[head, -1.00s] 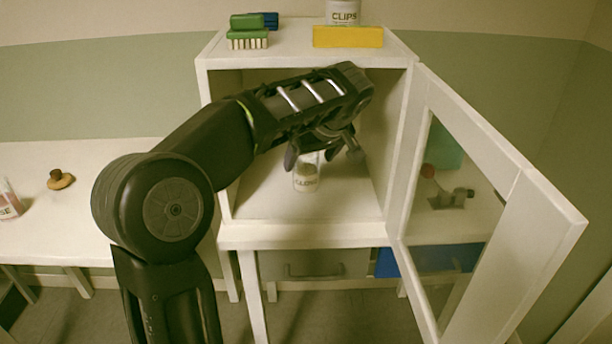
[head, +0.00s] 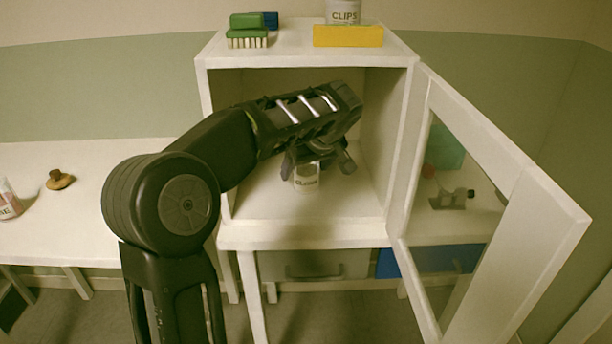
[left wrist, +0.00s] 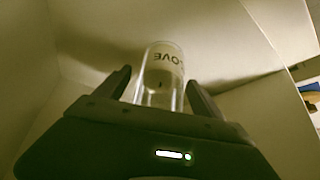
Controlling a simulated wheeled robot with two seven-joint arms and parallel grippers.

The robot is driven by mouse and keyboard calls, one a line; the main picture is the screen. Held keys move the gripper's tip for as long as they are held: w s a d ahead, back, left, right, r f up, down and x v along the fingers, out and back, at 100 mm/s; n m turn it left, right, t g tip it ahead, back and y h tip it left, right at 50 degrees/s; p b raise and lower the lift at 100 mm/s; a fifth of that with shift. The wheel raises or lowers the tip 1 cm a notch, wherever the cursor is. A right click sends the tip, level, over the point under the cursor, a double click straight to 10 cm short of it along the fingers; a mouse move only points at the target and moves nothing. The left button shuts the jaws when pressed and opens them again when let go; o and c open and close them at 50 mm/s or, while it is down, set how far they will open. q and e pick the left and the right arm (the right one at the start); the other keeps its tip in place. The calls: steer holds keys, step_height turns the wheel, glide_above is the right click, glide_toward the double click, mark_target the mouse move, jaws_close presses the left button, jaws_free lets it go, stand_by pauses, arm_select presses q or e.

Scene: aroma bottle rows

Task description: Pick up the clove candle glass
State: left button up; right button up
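The clove candle glass (head: 306,178) stands upright on the floor of the open white cabinet. My left gripper (head: 318,166) reaches into the cabinet from above, just over the glass. In the left wrist view its fingers (left wrist: 160,88) are apart, one on each side of the glass, with small gaps. The upper part of the glass is partly hidden by the gripper in the head view. My right gripper is not in view.
The white cabinet (head: 300,236) has its glass door (head: 500,190) swung open to the right. On top are a green brush (head: 247,37), a yellow block (head: 347,36) and a jar marked CLIPS (head: 343,13). A table (head: 100,215) stands at left.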

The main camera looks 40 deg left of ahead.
arm_select(q)
steer(key=c, duration=1.6)
